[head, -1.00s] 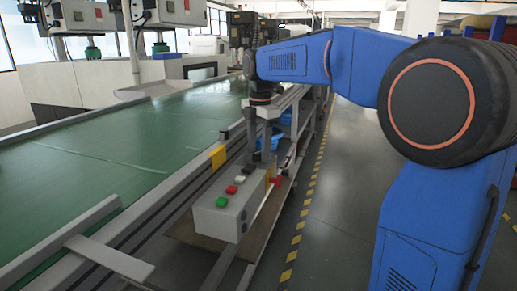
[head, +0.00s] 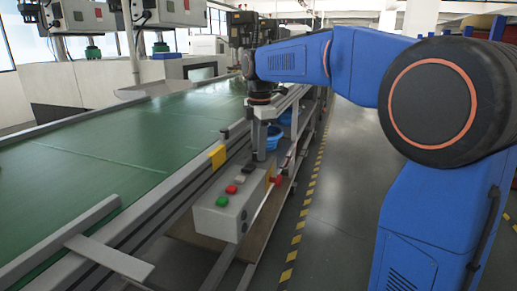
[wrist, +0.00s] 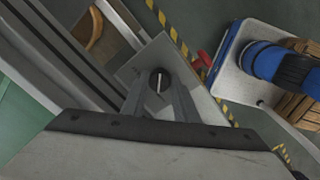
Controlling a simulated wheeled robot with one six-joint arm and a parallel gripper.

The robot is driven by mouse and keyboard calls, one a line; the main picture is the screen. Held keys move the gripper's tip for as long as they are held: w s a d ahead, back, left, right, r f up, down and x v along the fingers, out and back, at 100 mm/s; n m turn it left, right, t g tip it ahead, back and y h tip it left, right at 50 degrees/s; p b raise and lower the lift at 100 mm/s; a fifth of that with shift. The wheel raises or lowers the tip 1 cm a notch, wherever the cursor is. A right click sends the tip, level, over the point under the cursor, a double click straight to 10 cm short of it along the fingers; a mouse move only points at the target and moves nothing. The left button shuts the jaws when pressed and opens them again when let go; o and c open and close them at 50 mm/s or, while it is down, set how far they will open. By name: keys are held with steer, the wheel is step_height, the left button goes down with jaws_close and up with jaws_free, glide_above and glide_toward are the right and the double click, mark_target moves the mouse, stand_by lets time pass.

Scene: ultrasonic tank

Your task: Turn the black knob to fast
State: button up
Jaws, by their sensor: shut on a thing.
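The black knob (wrist: 160,80) sits on the top face of a grey control box, seen in the wrist view with a white pointer line running nearly up and down the picture. My gripper (wrist: 160,100) is shut on it, one finger on each side. In the head view my gripper (head: 263,160) points down at the far part of the control box (head: 222,222), and the knob there is mostly hidden by the fingers. No fast marking can be read in either view.
On the box are a green button (head: 222,201), a red button (head: 231,189) and a white button (head: 240,180). A green conveyor belt (head: 110,170) runs along the left. A yellow-black striped floor line (head: 297,240) and open floor lie to the right.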

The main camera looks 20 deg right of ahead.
steer(key=m, duration=0.7)
steer(key=shift+a, duration=0.1)
steer(key=m, duration=0.6)
steer(key=shift+m+h, duration=0.3)
steer(key=shift+m, duration=0.1)
steer(key=m, duration=0.3)
steer(key=shift+a+m, duration=0.1)
steer(key=shift+m, duration=0.2)
steer(key=shift+r+m+g, duration=0.1)
steer(key=shift+m+g, duration=0.2)
steer(key=shift+m, duration=1.6)
steer(key=o, duration=1.1)
steer(key=shift+c, duration=0.2)
